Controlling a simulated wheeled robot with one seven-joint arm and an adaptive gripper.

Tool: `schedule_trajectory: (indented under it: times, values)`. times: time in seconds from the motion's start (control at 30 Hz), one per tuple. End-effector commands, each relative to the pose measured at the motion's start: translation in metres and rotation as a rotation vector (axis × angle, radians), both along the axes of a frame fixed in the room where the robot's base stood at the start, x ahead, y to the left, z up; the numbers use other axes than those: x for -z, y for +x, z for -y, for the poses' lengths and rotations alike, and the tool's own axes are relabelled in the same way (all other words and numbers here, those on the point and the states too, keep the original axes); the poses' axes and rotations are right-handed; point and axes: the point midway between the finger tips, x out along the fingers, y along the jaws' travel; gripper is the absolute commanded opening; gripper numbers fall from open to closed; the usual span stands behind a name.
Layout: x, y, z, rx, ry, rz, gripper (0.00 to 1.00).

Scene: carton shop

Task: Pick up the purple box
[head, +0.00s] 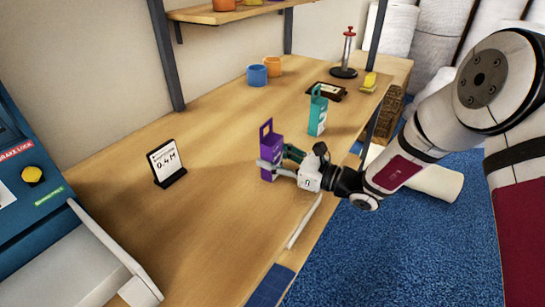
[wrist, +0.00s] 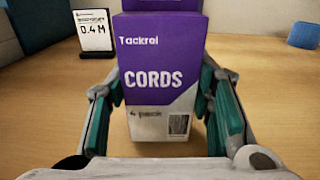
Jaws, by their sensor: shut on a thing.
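The purple box (head: 267,143) stands upright on the wooden table, with a hang tab at its top. In the wrist view the purple box (wrist: 160,77) fills the middle and its front reads "CORDS", with a white lower part and a barcode. My gripper (head: 279,161) reaches it from the right in the head view. In the wrist view the fingers of my gripper (wrist: 162,115) lie along both sides of the box, shut on it. The box's base appears to be at the tabletop; I cannot tell whether it is lifted.
A teal box (head: 318,112) stands behind and to the right on the table (head: 215,175). A small sign (head: 166,162) stands at left. Blue (head: 257,75) and orange (head: 272,66) cups, a dark tray (head: 326,91) and a red-topped stand (head: 346,55) are farther back. The table's middle is clear.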

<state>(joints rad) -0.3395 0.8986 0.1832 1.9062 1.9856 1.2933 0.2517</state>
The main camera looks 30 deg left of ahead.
Motion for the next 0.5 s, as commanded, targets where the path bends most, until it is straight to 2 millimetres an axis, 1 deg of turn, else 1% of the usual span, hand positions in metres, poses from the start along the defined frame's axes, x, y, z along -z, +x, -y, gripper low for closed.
schedule_trajectory:
  times: [0.13, 0.23, 0.43, 0.47, 0.5]
  values:
    - [-0.004, 0.0, 0.0, 0.0, 0.001, 0.001, 0.17]
    - [-0.01, 0.0, 0.0, 0.0, 0.001, 0.002, 0.17]
    - [-0.036, 0.001, 0.0, 0.002, 0.002, 0.003, 0.17]
    - [-0.04, 0.0, 0.001, 0.002, 0.001, 0.003, 0.17]
    - [-0.037, -0.008, 0.009, 0.002, -0.002, -0.003, 0.17]
